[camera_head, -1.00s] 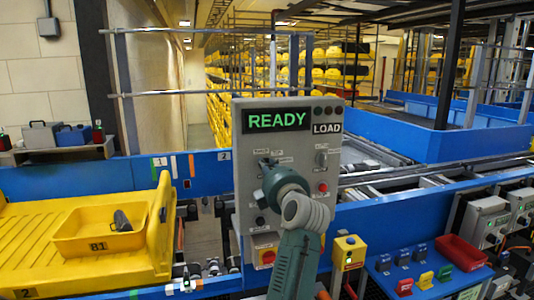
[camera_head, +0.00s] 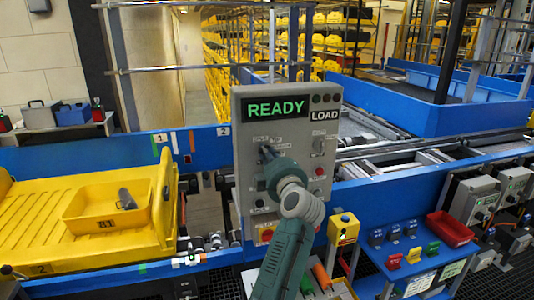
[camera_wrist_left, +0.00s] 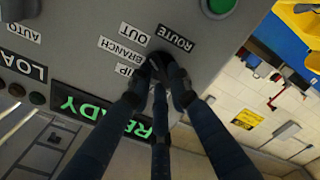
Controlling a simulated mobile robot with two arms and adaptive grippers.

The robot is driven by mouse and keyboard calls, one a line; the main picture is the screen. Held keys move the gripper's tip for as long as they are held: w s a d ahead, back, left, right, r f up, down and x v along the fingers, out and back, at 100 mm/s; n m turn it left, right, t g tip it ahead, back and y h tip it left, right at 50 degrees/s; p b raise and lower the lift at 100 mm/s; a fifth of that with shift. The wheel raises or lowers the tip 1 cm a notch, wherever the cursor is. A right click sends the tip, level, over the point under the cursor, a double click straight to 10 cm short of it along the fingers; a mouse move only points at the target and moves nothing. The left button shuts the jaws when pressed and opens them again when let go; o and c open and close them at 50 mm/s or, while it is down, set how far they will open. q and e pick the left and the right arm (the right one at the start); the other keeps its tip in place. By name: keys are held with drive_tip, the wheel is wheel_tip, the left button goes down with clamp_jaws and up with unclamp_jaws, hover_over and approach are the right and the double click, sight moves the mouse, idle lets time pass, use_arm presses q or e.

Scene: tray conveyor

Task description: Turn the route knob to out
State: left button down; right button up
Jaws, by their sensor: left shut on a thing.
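The grey control panel (camera_head: 246,135) stands in the middle of the head view, with a green READY display (camera_head: 275,109) and a LOAD label. My left gripper (camera_head: 268,160) is at the panel's upper left, shut on the route knob (camera_wrist_left: 160,60). In the left wrist view, the dark fingers of my left gripper (camera_wrist_left: 163,82) close around the knob beside the upside-down labels ROUTE (camera_wrist_left: 175,39), OUT (camera_wrist_left: 131,31) and BRANCH (camera_wrist_left: 122,50). A further label is partly hidden by a finger. The fingers cover most of the knob, so I cannot tell where it points. My right gripper is out of view.
A red button (camera_head: 319,171) and smaller knobs are on the panel. A yellow button box (camera_head: 343,228) and a red bin (camera_head: 450,230) stand at right.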

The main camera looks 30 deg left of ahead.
use_arm(q)
drive_tip(key=c, duration=1.6)
unclamp_jaws()
drive_tip(key=v, duration=0.7)
drive_tip(key=shift+d, duration=0.3)
drive_tip(key=shift+f, duration=0.1)
drive_tip(key=shift+f, duration=0.1)
